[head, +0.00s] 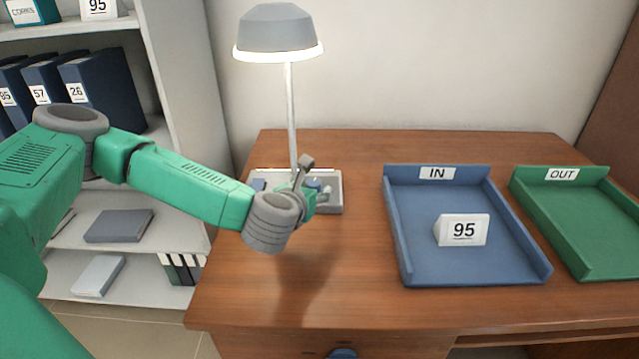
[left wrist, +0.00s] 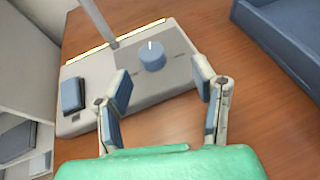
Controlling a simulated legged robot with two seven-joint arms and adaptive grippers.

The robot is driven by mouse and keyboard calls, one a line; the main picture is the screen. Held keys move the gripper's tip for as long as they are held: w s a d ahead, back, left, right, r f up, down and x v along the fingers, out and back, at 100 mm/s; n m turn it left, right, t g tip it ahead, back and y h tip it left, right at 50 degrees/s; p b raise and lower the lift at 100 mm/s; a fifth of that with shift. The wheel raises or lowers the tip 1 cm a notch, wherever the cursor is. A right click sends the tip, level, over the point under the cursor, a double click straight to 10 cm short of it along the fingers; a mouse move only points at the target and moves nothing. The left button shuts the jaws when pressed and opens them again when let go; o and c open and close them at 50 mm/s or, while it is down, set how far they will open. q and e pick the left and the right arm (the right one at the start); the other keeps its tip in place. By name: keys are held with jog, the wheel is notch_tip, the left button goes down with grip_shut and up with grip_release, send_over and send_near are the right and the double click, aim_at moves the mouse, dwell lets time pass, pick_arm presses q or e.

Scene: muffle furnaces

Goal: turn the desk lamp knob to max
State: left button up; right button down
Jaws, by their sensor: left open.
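The desk lamp (head: 280,32) stands at the back left of the desk, its grey shade lit along the lower rim. Its base shows in the left wrist view (left wrist: 150,88) with a round blue knob (left wrist: 151,56) that has a white mark pointing to the far side. A blue rocker switch (left wrist: 73,95) is on the base's left part. My left gripper (left wrist: 160,90) is open and empty, its two fingers apart on the near side of the knob, not touching it as far as I can tell. In the head view the left gripper (head: 306,185) partly hides the base. My right gripper is not in view.
A green OUT tray (head: 590,235) is further right. A shelf (head: 180,70) with blue binders stands left. The desk (head: 340,270) in front of the lamp is clear.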

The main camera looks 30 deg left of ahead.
aim_at(313, 183)
pick_arm(q)
jog(key=w+a+f, duration=0.1)
jog(key=w, duration=0.1)
jog(key=w+a+f, duration=0.1)
jog(key=w+a, duration=0.1)
jog(key=w+a+f, duration=0.1)
jog(key=w, duration=0.1)
jog(key=shift+w+a+f+b, duration=0.2)
jog(key=shift+a+f+b, duration=0.15)
jog(key=shift+b, duration=0.05)
jog(key=shift+w+d, duration=0.15)
jog(key=shift+w, duration=0.05)
jog(key=shift+w+d+r, duration=0.1)
jog(key=shift+d+r, duration=0.15)
jog(key=shift+d, duration=0.55)
jog(key=shift+a, duration=0.15)
jog(key=c, duration=0.8)
jog(key=shift+a+f, duration=0.15)
jog(key=shift+a, duration=0.15)
grip_shut()
jog(key=shift+a+f, duration=0.15)
jog(key=shift+a, duration=0.15)
jog(key=shift+d, duration=0.4)
